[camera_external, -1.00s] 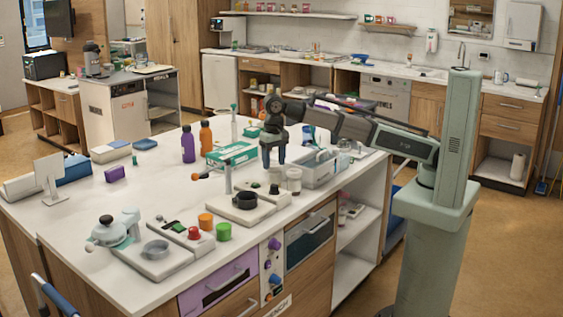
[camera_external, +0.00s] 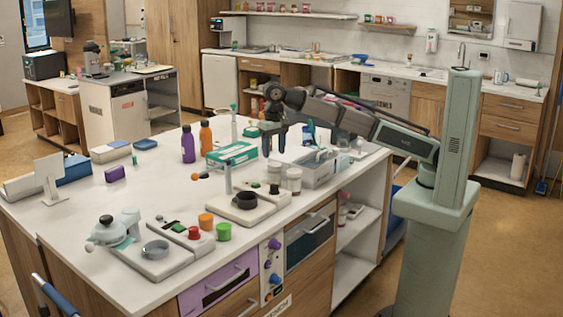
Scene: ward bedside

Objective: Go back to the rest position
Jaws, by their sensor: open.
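My gripper (camera_external: 273,149) points down above the white bench top (camera_external: 140,188), to the right of a teal-and-white box (camera_external: 232,153). It is open, and nothing shows between its fingers. My arm reaches in from the column at the right. A grey tray (camera_external: 318,172) with several upright items lies to the right of the gripper.
A purple bottle (camera_external: 188,146) and an orange bottle (camera_external: 206,137) stand left of the box. White jars (camera_external: 294,180) and a device with a dark round cup (camera_external: 245,201) are in front. The bench's middle left is mostly clear.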

